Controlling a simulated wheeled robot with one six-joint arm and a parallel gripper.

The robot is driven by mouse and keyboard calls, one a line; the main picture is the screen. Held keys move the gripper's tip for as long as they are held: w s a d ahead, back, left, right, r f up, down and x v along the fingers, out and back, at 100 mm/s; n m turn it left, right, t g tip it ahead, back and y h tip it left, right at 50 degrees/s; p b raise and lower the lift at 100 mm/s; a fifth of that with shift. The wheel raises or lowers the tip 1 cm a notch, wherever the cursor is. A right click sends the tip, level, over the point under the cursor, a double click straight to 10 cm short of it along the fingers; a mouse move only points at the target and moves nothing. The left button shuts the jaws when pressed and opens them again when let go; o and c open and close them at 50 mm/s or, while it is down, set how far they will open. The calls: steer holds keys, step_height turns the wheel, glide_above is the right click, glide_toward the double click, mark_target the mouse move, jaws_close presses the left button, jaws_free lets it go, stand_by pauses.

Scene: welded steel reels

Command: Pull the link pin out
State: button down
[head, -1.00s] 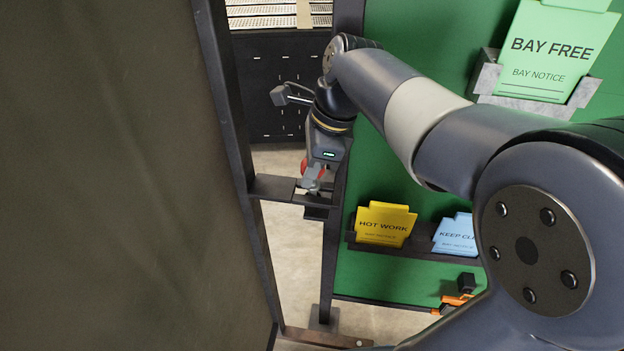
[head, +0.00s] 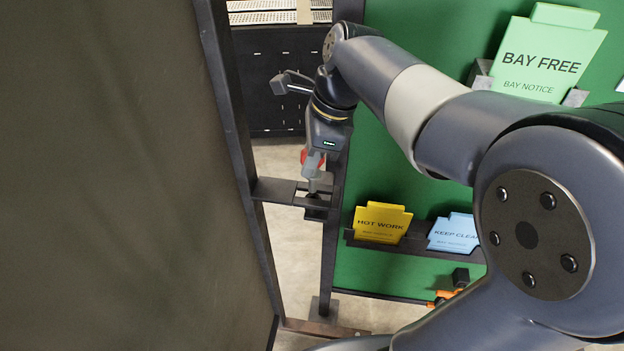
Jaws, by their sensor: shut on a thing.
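My gripper (head: 313,187) is at a dark link bar (head: 275,190) that joins the dark frame post on the left to the post beside the green board. Its grey fingers point down and are shut on a small dark piece, which looks like the head of the link pin (head: 313,199). The fingers hide most of it, so I cannot tell how far it sits in the bar. A red part (head: 304,157) shows behind the fingers; I cannot tell what it belongs to.
A large dark panel (head: 110,180) fills the left. The green board (head: 400,205) on the right carries a yellow HOT WORK card (head: 382,223), a blue KEEP CLEAR card (head: 455,234) and a green BAY FREE card (head: 548,55). Bare floor shows between the posts.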

steer(key=shift+r+p, duration=2)
steer(key=shift+r, duration=1.55)
